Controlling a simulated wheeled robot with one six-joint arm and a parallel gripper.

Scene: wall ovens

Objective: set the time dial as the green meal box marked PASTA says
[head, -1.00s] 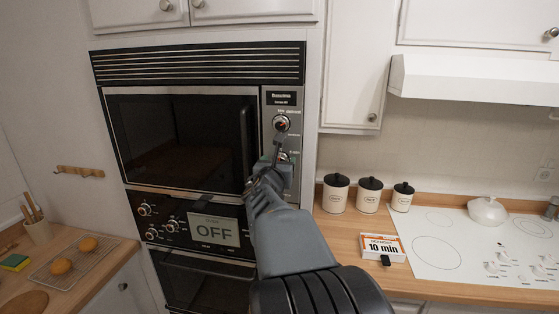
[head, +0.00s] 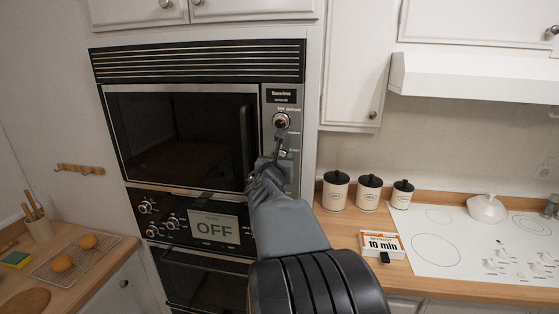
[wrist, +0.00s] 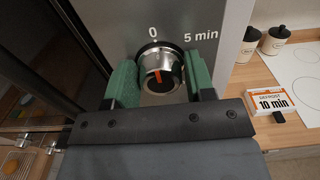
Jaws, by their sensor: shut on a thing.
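The time dial (wrist: 160,75) is a silver knob with an orange pointer on the panel right of the upper oven door. In the wrist view its pointer stands upright, toward the 0 mark, with "5 min" to the right. My gripper (wrist: 160,84) is shut on it, one green pad at each side. In the head view my gripper (head: 279,160) covers most of this dial. No green box marked PASTA shows.
Another dial (head: 281,121) with a red-orange pointer sits above my gripper. The door handle (head: 246,146) is close on the left. A display (head: 214,229) below reads OFF. Three canisters (head: 368,194) and a white cooktop (head: 455,245) are at the right.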

